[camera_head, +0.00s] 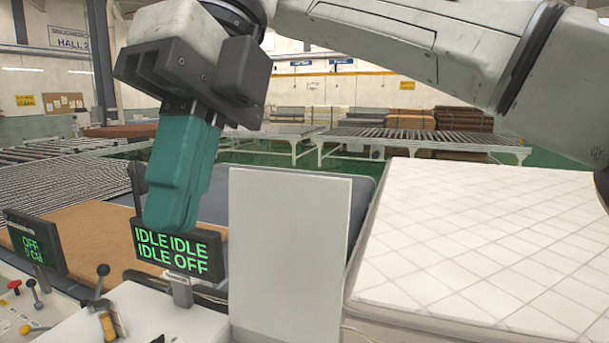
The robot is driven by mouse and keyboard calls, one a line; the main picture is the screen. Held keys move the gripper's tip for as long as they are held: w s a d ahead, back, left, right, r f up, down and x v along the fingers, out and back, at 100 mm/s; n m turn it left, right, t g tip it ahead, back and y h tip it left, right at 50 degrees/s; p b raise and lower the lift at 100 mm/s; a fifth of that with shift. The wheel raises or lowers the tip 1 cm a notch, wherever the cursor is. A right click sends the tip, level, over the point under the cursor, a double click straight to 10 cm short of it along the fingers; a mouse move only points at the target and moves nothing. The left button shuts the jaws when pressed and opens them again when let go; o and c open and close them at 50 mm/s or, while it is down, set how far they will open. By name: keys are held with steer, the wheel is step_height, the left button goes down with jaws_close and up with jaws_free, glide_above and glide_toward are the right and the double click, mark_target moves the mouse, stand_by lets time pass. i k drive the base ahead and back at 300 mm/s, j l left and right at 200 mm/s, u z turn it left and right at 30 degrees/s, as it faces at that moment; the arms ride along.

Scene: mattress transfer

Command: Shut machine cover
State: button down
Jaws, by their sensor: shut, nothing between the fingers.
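A flat, pale upright panel (290,250) stands in the middle of the view; it looks like the machine cover, standing raised, though its hinge is not visible. My gripper (169,222) has teal fingers pointing down, shut with nothing between them. It shows to the left of the panel, in front of the top of a display (180,253) with green text reading "IDLE IDLE" and "IDLE OFF". A gap shows between the fingers and the panel in the picture. The panel's lower edge runs out of the frame.
A white quilted mattress (480,235) lies at the right. A control desk (160,318) with levers and buttons is at lower left, beside a second display (35,243). A brown slab (85,228) lies behind it. Roller tables (420,143) and stacked mattresses stand farther back.

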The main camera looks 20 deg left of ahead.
mark_target(288, 232)
steer(key=i, duration=1.35)
